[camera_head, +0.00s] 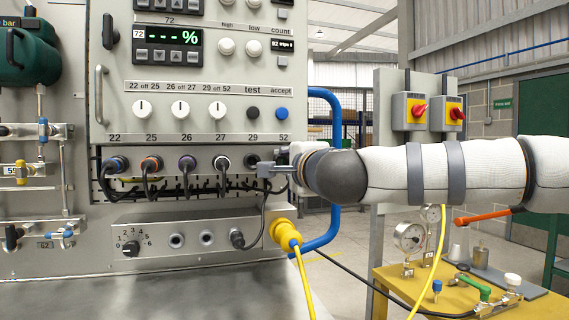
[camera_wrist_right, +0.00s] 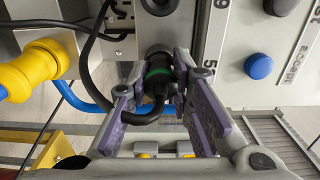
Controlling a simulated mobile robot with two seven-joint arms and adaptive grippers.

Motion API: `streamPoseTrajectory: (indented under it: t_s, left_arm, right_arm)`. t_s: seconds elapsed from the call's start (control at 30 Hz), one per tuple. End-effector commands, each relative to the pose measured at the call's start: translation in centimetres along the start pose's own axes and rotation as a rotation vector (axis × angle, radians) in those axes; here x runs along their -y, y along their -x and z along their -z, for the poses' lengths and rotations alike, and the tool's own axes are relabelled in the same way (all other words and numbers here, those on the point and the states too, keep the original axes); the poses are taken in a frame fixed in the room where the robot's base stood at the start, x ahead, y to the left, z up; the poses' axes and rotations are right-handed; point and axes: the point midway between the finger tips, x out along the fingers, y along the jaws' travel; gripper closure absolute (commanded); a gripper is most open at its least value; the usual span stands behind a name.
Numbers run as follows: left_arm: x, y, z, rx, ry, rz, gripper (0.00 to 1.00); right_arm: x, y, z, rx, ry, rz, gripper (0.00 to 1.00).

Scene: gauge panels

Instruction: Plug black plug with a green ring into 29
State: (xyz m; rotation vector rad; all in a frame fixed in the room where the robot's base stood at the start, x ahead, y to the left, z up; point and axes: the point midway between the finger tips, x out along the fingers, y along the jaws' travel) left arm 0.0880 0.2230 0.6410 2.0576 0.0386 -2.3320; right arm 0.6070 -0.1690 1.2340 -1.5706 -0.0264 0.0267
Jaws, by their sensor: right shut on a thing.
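The black plug with a green ring (camera_wrist_right: 158,73) is between the purple-padded fingers of my right gripper (camera_wrist_right: 172,92) in the right wrist view. The gripper is shut on it. The plug points at the panel in line with the 52 label (camera_wrist_right: 210,52); its front end is at the panel face, and I cannot tell whether it is seated in a socket. In the head view my right gripper (camera_head: 271,168) is below the 52 label and hides the plug. Position 29 (camera_head: 251,160), just left of the gripper, shows a dark round fitting. My left gripper is not in view.
Black cables hang below. A yellow connector (camera_head: 284,234) and a blue pipe (camera_head: 336,130) are close to my right gripper.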

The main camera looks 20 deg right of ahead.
Motion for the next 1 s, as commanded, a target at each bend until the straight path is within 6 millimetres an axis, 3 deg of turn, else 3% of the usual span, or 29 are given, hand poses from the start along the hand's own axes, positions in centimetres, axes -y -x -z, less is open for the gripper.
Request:
streamPoseTrajectory:
  t_s: [1.0]
  left_arm:
    - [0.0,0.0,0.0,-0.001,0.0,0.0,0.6]
  right_arm:
    - [0.1,4.1,0.0,0.0,0.0,0.001,1.0]
